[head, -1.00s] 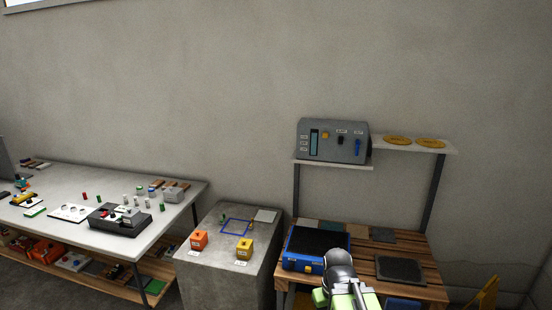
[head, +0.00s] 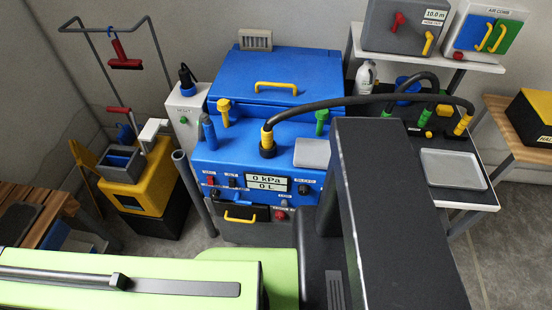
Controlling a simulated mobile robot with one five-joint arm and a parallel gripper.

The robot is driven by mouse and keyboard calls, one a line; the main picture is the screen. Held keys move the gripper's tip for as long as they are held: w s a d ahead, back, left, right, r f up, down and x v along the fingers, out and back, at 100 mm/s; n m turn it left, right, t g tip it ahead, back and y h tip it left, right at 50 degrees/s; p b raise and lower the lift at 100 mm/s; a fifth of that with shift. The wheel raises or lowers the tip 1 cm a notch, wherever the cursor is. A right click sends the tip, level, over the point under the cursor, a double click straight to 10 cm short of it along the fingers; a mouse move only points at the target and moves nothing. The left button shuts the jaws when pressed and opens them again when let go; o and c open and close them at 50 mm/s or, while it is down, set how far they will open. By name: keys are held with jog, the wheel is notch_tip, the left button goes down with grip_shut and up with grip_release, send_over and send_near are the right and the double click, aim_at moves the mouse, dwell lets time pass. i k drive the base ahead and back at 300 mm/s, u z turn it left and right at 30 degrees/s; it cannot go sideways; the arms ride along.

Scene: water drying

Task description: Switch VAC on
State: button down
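The blue machine (head: 300,140) stands in the middle of the head view. Its front panel has a small red switch (head: 211,181) at the left, under a label that seems to read VAC. A dark switch (head: 232,182) sits just right of it under another small label. Which way either switch is set is too small to tell. The display (head: 268,184) reads 0 kPa and 0 L. A dark knob (head: 302,188) is right of the display. My gripper is not in view; large green and black parts of my body fill the foreground, apart from the panel.
A black hose (head: 340,101) runs from the machine's top to the right-hand table. A yellow drawer handle (head: 240,215) and a red knob (head: 280,214) are below the panel. A yellow mop cart (head: 145,180) stands left. Floor shows between cart and machine.

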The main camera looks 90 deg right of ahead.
aim_at(210, 179)
jog(key=z, duration=1.5)
jog(key=k, duration=0.95)
jog(key=z, duration=1.2)
jog(key=k, duration=1)
jog(key=u, duration=0.05)
jog(key=i, duration=0.95)
jog(key=z, duration=0.05)
